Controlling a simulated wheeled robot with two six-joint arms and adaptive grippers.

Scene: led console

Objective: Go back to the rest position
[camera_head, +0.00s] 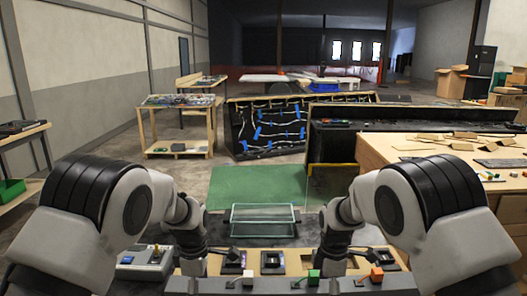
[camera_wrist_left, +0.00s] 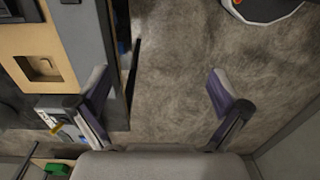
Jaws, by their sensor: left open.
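My left gripper (camera_wrist_left: 160,95) is open and empty in the left wrist view, its two fingers wide apart above bare grey floor. The edge of the console (camera_wrist_left: 62,45), with a tan panel and a square recess, is left of the fingers. In the head view both my arms are bent, with their wrists pointing down over the console (camera_head: 293,262). The fingers of my right gripper cannot be made out there.
A glass-like clear case (camera_head: 263,220) stands behind the console, with a green mat (camera_head: 258,187) beyond. A wooden workbench (camera_head: 380,150) with cardboard pieces is at the right. A wooden shelf table (camera_head: 180,120) and a blue-taped wiring board (camera_head: 270,130) stand further back.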

